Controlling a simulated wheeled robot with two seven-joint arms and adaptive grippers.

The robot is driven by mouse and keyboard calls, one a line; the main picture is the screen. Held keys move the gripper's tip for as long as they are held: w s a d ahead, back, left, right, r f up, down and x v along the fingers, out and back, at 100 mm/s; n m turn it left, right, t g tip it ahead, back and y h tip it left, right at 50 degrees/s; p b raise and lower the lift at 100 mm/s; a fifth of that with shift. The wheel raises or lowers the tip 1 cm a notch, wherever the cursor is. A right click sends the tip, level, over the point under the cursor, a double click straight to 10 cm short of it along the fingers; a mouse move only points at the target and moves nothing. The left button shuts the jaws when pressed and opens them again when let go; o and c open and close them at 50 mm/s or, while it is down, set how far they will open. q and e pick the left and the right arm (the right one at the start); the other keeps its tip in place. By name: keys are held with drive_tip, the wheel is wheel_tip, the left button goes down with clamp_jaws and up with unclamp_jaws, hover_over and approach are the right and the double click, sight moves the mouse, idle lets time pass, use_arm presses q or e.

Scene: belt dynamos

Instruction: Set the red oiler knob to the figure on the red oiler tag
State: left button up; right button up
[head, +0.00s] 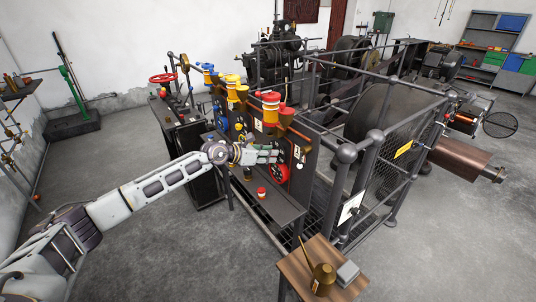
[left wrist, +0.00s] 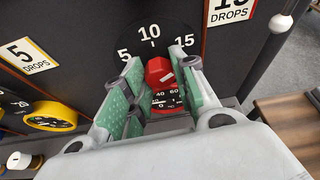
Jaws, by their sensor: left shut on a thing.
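My left gripper (head: 272,155) reaches in from the left to the front of the dark panel below the red-banded oiler (head: 270,108). In the left wrist view its green-padded fingers (left wrist: 158,90) are closed on both sides of the red knob (left wrist: 159,72). The knob sits in front of a black dial plate (left wrist: 150,30) marked 5, 10 and 15, with 10 at the top. A pale mark shows on the knob, but I cannot tell which figure it points to. A tag reading DROPS (left wrist: 229,8) is at the upper right, its number cut by the frame edge.
A red-rimmed gauge (head: 280,173) sits just below the knob. A tag reading 5 DROPS (left wrist: 28,56) and a yellow-rimmed gauge (left wrist: 50,117) are to the left. A small red-topped item (head: 262,193) stands on the shelf below. Railings (head: 345,152) stand to the right.

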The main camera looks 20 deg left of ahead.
use_arm(q)
drive_tip(key=shift+s+f, duration=0.1)
drive_tip(key=shift+f, duration=0.1)
drive_tip(key=o, duration=1)
drive_tip(key=shift+r, duration=0.1)
drive_tip(key=shift+a+r, duration=0.1)
drive_tip(key=shift+v, duration=5.85)
